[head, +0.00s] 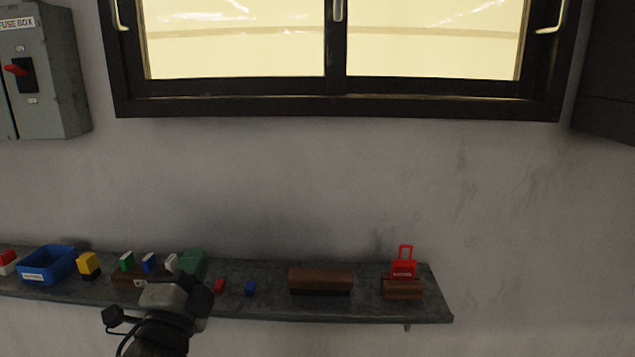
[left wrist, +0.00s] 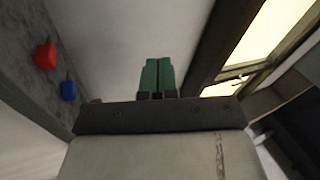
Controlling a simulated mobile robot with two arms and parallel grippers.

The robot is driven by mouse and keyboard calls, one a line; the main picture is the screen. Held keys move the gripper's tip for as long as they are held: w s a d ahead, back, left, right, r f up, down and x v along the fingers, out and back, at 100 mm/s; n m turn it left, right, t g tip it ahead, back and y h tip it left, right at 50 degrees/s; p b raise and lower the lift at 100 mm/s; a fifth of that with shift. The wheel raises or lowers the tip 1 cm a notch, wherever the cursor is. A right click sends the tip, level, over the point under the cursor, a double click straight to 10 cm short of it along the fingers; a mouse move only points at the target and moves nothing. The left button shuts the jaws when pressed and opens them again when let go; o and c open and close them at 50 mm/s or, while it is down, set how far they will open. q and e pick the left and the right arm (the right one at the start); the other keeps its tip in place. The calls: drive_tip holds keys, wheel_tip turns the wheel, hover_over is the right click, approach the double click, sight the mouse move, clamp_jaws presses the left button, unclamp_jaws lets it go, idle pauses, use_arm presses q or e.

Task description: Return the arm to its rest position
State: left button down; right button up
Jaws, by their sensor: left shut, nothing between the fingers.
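My left gripper (head: 194,262) is in front of the shelf in the head view, with its arm coming up from below. Its green fingers are together in the left wrist view (left wrist: 158,76), with nothing between them. The gripper hides part of the shelf and part of a wooden rack (head: 124,278) behind it. My right gripper is not in view.
The grey shelf (head: 375,305) runs along the wall. It holds a blue bin (head: 60,263), a yellow-and-black block (head: 88,264), a dark wooden block (head: 320,279) and a red lock-shaped piece (head: 404,266) on a wooden stand. A fuse box (head: 62,75) hangs upper left, beside a window (head: 235,40).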

use_arm(q)
drive_tip(key=s+a+f+n+g+y, duration=0.15)
drive_tip(key=s+f+n+g, duration=0.4)
drive_tip(key=f, duration=0.65)
drive_tip(key=s+a+f+n+g+y, duration=0.15)
drive_tip(key=s+f+n+g, duration=0.4)
drive_tip(key=f, duration=0.55)
drive_tip(key=s+d+f+n+g, duration=0.15)
drive_tip(key=s+f+g, duration=0.3)
drive_tip(key=s, duration=0.45)
drive_tip(key=s+f+n+g, duration=0.25)
drive_tip(key=s+f, duration=0.25)
drive_tip(key=s, duration=0.4)
wheel_tip(320, 180, down, 24)
drive_tip(key=f+g, duration=0.1)
drive_tip(key=g, duration=0.1)
drive_tip(key=s+a+f+g, duration=0.1)
drive_tip(key=s+a+f, duration=0.1)
drive_tip(key=s+f, duration=1.5)
drive_tip(key=shift+s+a+f+m+h, duration=0.2)
drive_tip(key=shift+a+m+h, duration=0.1)
drive_tip(key=shift+a, duration=0.1)
drive_tip(key=shift+w, duration=0.1)
